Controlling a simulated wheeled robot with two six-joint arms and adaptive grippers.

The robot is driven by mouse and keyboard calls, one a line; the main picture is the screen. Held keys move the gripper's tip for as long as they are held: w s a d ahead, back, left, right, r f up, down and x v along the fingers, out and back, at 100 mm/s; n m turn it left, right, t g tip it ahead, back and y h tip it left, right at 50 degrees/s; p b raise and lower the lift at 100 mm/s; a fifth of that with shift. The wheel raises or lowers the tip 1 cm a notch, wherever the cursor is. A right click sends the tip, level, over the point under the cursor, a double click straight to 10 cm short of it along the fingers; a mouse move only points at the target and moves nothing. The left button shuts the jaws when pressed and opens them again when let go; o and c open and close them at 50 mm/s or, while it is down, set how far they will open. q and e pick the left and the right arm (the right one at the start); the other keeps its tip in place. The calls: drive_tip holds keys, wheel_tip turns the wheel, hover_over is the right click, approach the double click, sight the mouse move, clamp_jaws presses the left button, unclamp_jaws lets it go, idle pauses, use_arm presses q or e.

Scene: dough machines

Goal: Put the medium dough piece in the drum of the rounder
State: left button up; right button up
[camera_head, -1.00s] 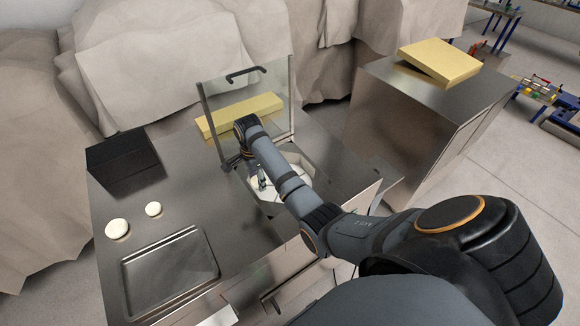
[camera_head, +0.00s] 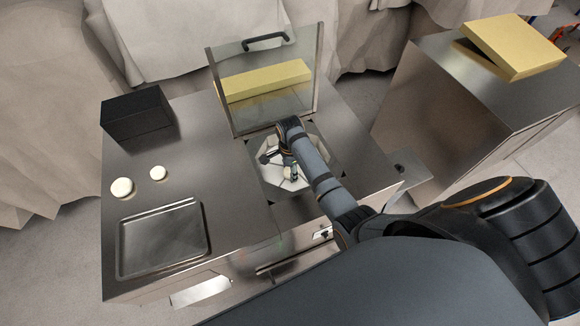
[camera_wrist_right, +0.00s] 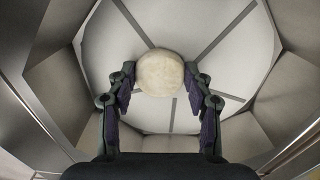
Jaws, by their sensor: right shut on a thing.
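The medium dough piece (camera_wrist_right: 159,73) is a round, pale ball in the right wrist view. My right gripper (camera_wrist_right: 160,82) is shut on it, one finger on each side. The ball is over the pale, divided floor of the rounder's drum (camera_wrist_right: 222,25); I cannot tell if it touches that floor. In the head view, my right gripper (camera_head: 291,174) is inside the octagonal opening of the drum (camera_head: 262,174), and the dough is hidden there. The rounder's clear lid (camera_head: 240,67) stands open behind the drum. My left gripper is not in view.
Two pale dough pieces, a larger one (camera_head: 121,188) and a smaller one (camera_head: 158,173), lie on the steel table left of the drum. A metal tray (camera_head: 123,250) lies in front of them, and a black box (camera_head: 137,113) stands behind. Angled drum walls (camera_wrist_right: 62,88) surround the gripper.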

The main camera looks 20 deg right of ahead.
sight(288, 171)
drive_tip(key=o, duration=1)
drive_tip(key=shift+s+a, duration=0.25)
drive_tip(key=shift+a, duration=0.15)
drive_tip(key=shift+o, duration=1.3)
drive_tip(key=shift+s+a+r, duration=0.2)
drive_tip(key=shift+a+r, duration=0.05)
drive_tip(key=shift+a, duration=0.15)
drive_tip(key=shift+w+d+f, duration=0.1)
drive_tip(key=shift+d, duration=0.1)
drive_tip(key=shift+w+d, duration=0.1)
drive_tip(key=shift+d, duration=0.05)
wheel_tip(288, 171, up, 2)
drive_tip(key=shift+r+b, duration=0.15)
drive_tip(key=shift+b, duration=0.3)
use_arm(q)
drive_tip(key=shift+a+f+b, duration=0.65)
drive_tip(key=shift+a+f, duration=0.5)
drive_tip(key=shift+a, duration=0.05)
use_arm(e)
wheel_tip(288, 171, up, 10)
